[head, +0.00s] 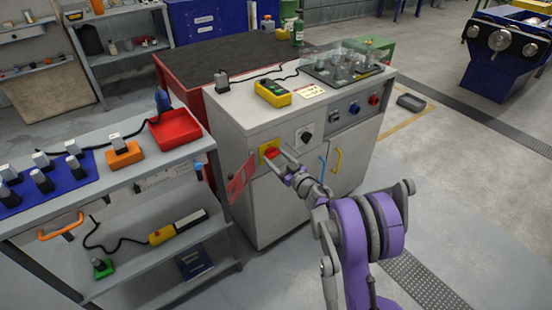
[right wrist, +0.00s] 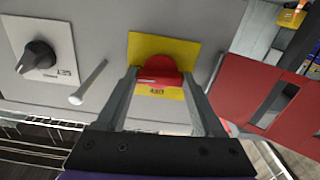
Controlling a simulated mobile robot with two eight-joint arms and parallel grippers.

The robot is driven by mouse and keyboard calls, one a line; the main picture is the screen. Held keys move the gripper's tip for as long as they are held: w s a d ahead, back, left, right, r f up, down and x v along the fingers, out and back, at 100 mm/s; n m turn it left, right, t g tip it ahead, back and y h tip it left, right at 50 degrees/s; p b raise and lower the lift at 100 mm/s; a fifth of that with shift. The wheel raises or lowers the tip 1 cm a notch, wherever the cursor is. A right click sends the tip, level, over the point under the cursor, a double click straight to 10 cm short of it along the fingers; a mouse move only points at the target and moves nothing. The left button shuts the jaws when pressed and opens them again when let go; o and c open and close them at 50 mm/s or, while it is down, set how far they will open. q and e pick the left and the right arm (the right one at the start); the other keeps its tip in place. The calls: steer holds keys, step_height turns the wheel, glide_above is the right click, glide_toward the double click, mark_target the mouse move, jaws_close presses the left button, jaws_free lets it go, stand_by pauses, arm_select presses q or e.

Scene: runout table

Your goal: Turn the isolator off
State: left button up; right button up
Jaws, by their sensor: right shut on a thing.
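The isolator is a red rotary handle (head: 271,152) on a yellow square plate (head: 264,146), on the front of the grey cabinet (head: 252,185). In the right wrist view the red handle (right wrist: 158,68) lies between my two fingertips, with the yellow plate (right wrist: 185,50) behind it. My right gripper (head: 279,155) is shut on the red handle; it also shows in the right wrist view (right wrist: 158,78). The small lettering by the handle is too small to read, and I cannot tell which position the handle is in. My left gripper is not in view.
A black selector knob on a white plate (head: 305,136) sits beside the isolator. A red sign (head: 240,178) hangs near the cabinet's left edge. A grey shelf unit (head: 120,180) stands close on the left. The floor to the right (head: 455,200) is mostly clear.

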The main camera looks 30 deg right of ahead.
steer(key=shift+n+b, duration=0.7)
steer(key=shift+n, duration=7.7)
steer(key=o, duration=1.4)
steer(key=shift+s, duration=0.15)
steer(key=s, duration=0.7)
steer(key=s+d, duration=0.1)
steer(key=s, duration=0.2)
steer(key=shift+s+p, duration=0.3)
steer(key=shift+p, duration=0.05)
